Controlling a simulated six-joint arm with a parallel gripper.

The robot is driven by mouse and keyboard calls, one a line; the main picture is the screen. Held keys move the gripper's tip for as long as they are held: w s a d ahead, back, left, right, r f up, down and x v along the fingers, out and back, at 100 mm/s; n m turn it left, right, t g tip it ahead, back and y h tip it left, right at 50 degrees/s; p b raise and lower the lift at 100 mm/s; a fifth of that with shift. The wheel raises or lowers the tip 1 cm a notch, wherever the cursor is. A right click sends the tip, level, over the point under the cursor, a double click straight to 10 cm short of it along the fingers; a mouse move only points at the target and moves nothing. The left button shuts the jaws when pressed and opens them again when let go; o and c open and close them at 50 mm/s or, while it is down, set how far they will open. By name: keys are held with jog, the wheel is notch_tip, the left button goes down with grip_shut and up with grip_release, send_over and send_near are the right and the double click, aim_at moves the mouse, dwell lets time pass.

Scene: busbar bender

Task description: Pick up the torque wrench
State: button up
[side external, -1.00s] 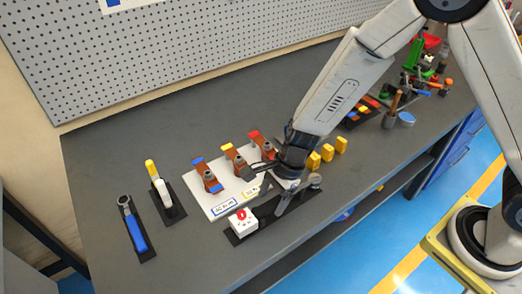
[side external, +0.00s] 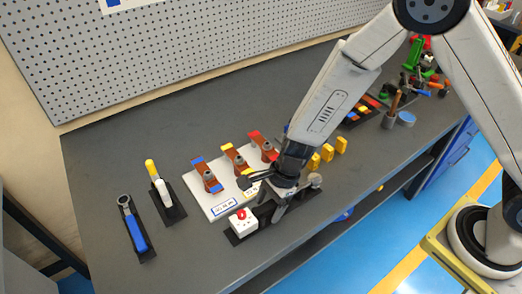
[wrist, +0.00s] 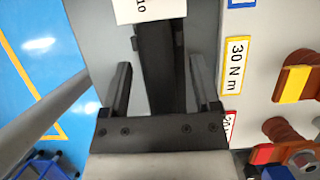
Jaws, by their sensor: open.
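The torque wrench (side external: 136,230) has a blue handle and a dark ratchet head. It lies in a black holder at the left end of the bench in the side external view. My gripper (side external: 262,195) is well to the right of it, low over the bench beside the white board. Its two fingers are apart and nothing shows between them but a black base below. In the wrist view my gripper (wrist: 161,80) is above this black base (wrist: 160,60). The wrench is not seen in the wrist view.
A white box with a red knob (side external: 243,221) stands near my fingers. The white board (side external: 220,205) carries copper bars with blue, yellow and red marks. A yellow-and-white tool (side external: 157,182) stands in a black holder between board and wrench. Yellow blocks (side external: 327,151) are to the right.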

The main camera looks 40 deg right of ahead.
jog(key=shift+f, duration=0.25)
dwell(0.4)
grip_shut()
